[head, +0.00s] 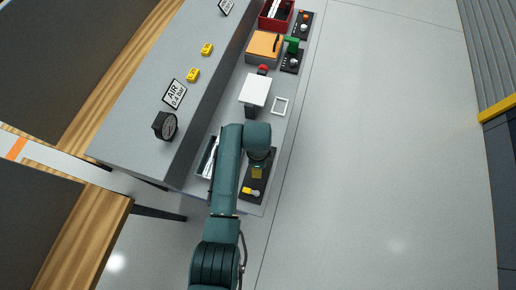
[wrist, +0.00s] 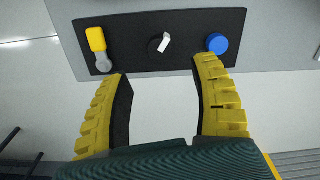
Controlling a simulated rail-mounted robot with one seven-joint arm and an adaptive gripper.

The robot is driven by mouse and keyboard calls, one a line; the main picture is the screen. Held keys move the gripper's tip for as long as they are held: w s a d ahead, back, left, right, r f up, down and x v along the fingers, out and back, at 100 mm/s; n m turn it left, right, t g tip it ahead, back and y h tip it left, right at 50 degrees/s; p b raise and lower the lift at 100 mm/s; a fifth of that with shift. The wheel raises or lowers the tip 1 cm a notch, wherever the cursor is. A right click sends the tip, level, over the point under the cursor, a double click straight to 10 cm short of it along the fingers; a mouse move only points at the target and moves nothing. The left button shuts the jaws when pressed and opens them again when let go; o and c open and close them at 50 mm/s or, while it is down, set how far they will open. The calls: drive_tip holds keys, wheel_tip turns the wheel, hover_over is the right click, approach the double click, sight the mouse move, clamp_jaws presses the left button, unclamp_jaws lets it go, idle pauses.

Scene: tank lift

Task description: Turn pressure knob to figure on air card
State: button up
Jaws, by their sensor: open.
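The air card (head: 175,94) stands on the grey bench and reads "AIR 0.4 bar". A round dark gauge (head: 165,125) stands near it, its reading too small to tell. A black control panel (head: 262,184) lies at the bench's near right corner. In the wrist view the panel carries a black knob with a white pointer (wrist: 160,43) in the middle and a round blue knob (wrist: 217,44) at right. No label shows which is the pressure knob. My gripper (wrist: 162,78) is open and empty, its fingertips at the panel's near edge, short of the knobs.
A yellow-handled lever (wrist: 97,45) sits at the panel's left. A tray (head: 208,158) is partly hidden by my arm. A white plate (head: 255,90), an orange box (head: 264,47) and a red bin (head: 275,14) stand farther along. The floor at right is clear.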

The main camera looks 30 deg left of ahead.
drive_tip(key=shift+r, duration=1.95)
